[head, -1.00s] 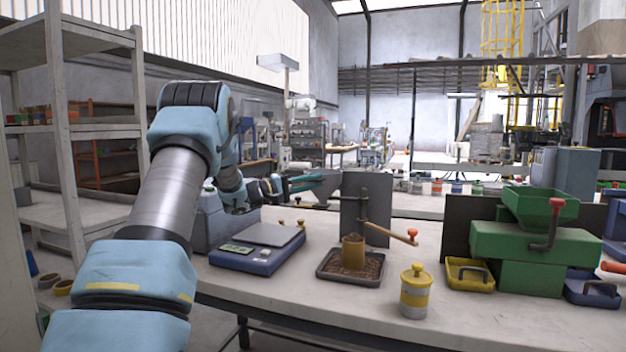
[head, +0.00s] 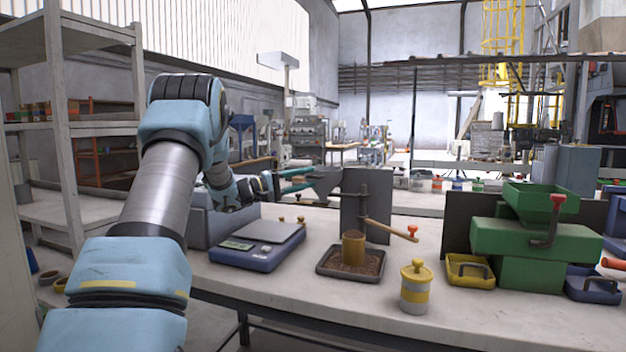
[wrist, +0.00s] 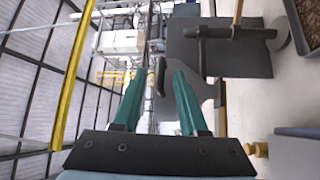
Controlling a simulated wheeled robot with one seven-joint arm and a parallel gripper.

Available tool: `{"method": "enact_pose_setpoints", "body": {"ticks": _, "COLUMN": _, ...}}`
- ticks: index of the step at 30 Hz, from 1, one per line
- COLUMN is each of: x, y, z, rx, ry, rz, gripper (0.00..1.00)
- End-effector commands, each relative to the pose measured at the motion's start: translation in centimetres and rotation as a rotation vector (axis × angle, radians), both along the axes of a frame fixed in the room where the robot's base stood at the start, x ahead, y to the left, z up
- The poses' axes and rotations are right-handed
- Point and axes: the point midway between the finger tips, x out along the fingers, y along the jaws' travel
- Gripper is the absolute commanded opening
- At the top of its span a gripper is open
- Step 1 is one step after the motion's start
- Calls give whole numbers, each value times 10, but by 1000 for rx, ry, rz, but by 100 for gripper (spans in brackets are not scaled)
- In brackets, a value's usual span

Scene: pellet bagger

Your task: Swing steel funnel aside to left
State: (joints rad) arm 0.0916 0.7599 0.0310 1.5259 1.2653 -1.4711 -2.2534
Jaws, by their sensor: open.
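The grey steel funnel (head: 327,181) hangs beside the upright grey plate, left of the stand post, above the bench. My gripper (head: 312,179) is just left of it, with its teal fingers open and pointing right at it. In the wrist view the fingers of my gripper (wrist: 156,80) are apart. A small dark grey upright piece shows between their tips, and the grey funnel sheet (wrist: 207,95) is behind and beside the right finger. I cannot tell whether a finger touches it.
Below stand a brown cup (head: 353,248) in a pellet tray (head: 330,272) and a blue scale (head: 243,258). A yellow-lidded jar (head: 416,290) and a green machine (head: 520,240) stand to the right.

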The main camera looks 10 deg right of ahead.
Motion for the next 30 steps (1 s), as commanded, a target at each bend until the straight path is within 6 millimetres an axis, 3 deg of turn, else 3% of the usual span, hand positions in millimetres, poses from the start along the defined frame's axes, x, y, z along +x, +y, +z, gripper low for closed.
{"method": "enact_pose_setpoints", "body": {"ticks": 6, "x": -9, "y": 44, "z": -8, "rx": 0, "ry": -1, "rz": 2, "gripper": 42}}
{"method": "enact_pose_setpoints", "body": {"ticks": 12, "x": -15, "y": 70, "z": -11, "rx": -1, "ry": -1, "rz": 0, "gripper": 42}}
{"method": "enact_pose_setpoints", "body": {"ticks": 26, "x": -16, "y": 77, "z": -10, "rx": 0, "ry": -4, "rz": 5, "gripper": 42}}
{"method": "enact_pose_setpoints", "body": {"ticks": 30, "x": -5, "y": 78, "z": -1, "rx": 37, "ry": -73, "rz": 125, "gripper": 42}}
